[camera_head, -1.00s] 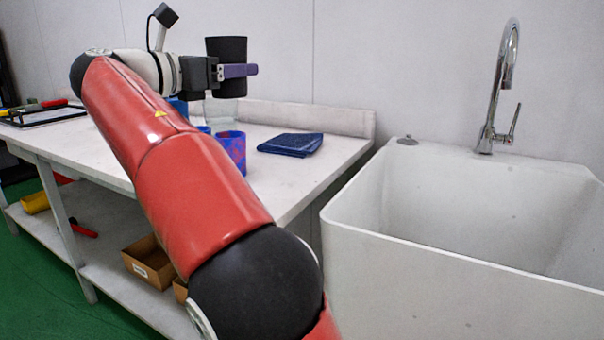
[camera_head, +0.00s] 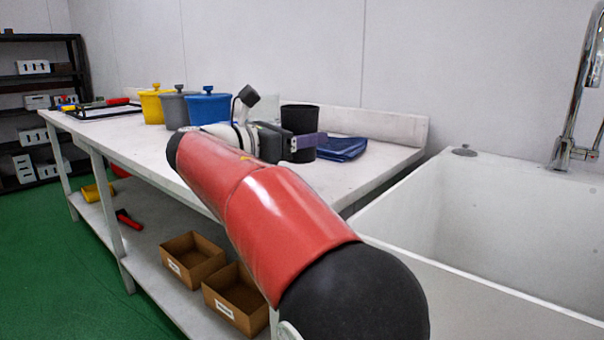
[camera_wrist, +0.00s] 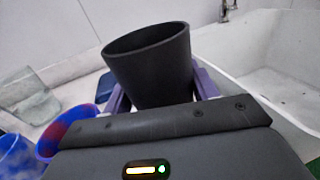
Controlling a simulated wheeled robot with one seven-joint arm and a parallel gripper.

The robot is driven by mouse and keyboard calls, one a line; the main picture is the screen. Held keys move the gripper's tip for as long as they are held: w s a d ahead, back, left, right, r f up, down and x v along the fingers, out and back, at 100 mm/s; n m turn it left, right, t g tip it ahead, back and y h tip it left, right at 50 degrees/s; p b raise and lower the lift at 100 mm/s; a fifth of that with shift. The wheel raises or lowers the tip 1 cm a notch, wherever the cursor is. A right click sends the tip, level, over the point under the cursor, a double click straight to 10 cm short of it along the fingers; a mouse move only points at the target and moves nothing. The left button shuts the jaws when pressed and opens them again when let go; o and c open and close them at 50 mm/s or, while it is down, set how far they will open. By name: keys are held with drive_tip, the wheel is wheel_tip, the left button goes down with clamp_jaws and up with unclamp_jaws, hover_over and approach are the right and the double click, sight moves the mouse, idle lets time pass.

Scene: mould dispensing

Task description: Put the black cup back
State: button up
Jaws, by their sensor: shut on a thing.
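The black cup (camera_head: 299,119) is upright and held in my gripper (camera_head: 308,141) over the right part of the white workbench (camera_head: 140,140). In the wrist view the black cup (camera_wrist: 150,65) sits between the two purple fingers of my gripper (camera_wrist: 160,100), with its open mouth up and slightly tilted in the picture. The fingers are shut on its sides.
Yellow (camera_head: 153,105), grey (camera_head: 175,107) and blue (camera_head: 209,107) lidded pots stand to the left. A red-blue cup (camera_wrist: 66,129) and a clear container (camera_wrist: 28,96) are near the gripper. A sink (camera_head: 500,215) is at right.

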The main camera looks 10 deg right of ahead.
drive_tip(key=shift+f+b, duration=0.6)
drive_tip(key=shift+f, duration=2.2)
drive_tip(key=shift+f, duration=0.1)
drive_tip(key=o, duration=1.1)
drive_tip(key=shift+c, duration=0.2)
drive_tip(key=shift+s+a, duration=0.1)
drive_tip(key=shift+a, duration=0.15)
drive_tip(key=p+v, duration=0.1)
drive_tip(key=v, duration=1)
drive_tip(key=shift+s+a, duration=0.15)
drive_tip(key=shift+a, duration=0.1)
